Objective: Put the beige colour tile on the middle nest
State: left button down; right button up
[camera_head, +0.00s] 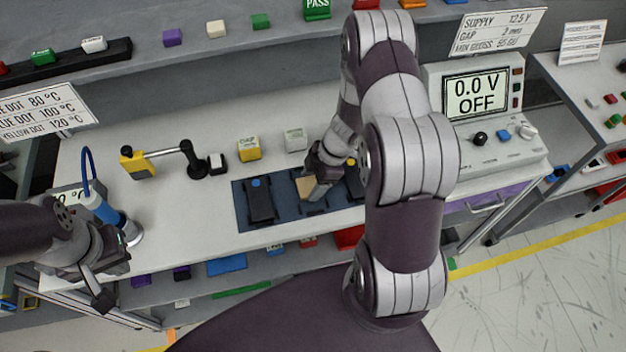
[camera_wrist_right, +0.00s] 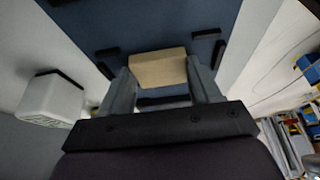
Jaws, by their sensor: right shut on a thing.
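The beige tile (camera_wrist_right: 158,68) sits between the two fingers of my right gripper (camera_wrist_right: 162,85) in the right wrist view. The fingers are shut on its sides. In the head view, the tile (camera_head: 305,187) shows partly behind my right gripper (camera_head: 316,184), over the middle nest (camera_head: 311,207) of the blue board. Black corner pieces of the nest surround the tile in the wrist view. I cannot tell whether the tile touches the nest floor. My left gripper (camera_head: 104,272) is at the lower left, away from the board; its finger opening is unclear.
A black module (camera_head: 261,203) fills the left nest, and another (camera_head: 353,184) with a yellow dot fills the right. A yellow block (camera_head: 249,149) and a pale block (camera_head: 295,139) stand behind the board. A power supply (camera_head: 482,108) reading OFF stands right. A blue-handled tool (camera_head: 101,208) is near my left gripper.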

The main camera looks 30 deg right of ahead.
jog(key=o, duration=1.1)
jog(key=shift+f, duration=0.1)
jog(key=shift+o, duration=0.2)
jog(key=p+v, duration=0.2)
jog(key=v, duration=1)
jog(key=w+a+r+m+t+h, duration=0.25)
jog(key=w+r+m+t, duration=0.2)
jog(key=w+r, duration=0.25)
jog(key=s+a+r+m+g+h, duration=0.1)
jog(key=s+a+m+g, duration=0.1)
jog(key=s+m, duration=0.3)
jog(key=s+a+r+m+g, duration=0.2)
jog(key=s+a+m, duration=0.3)
jog(key=s, duration=0.5)
jog(key=shift+r+h, duration=0.15)
jog(key=shift+h, duration=0.2)
